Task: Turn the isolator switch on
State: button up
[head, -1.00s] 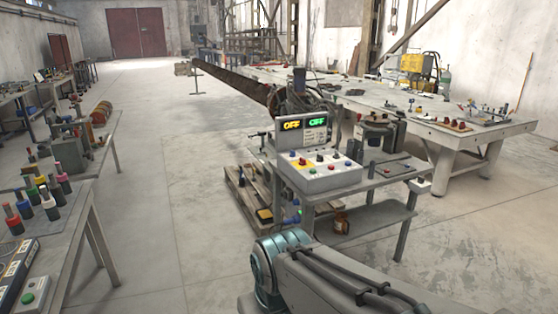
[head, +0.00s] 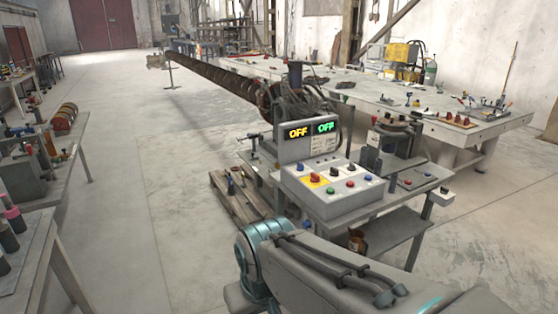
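A grey control console (head: 335,202) stands on a metal stand in the middle of the head view. A red-orange knob on a yellow plate (head: 314,178) is on its sloped panel and looks like the isolator switch; its exact handle angle is too small to tell. An upright display box behind the panel carries an orange display (head: 298,132) and a green display (head: 326,127), both reading OFF. My arm crosses the bottom of the view in front of the console. My gripper is out of view.
Other buttons and knobs sit close around the knob. A wooden pallet (head: 226,199) lies left of the stand. A long auger (head: 215,76) runs back from behind it. A large workbench (head: 455,130) stands at right. The floor at left centre is open.

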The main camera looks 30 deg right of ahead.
aim_at(315, 179)
jog(key=z, duration=0.35)
jog(key=i, duration=1.8)
jog(key=z, duration=0.35)
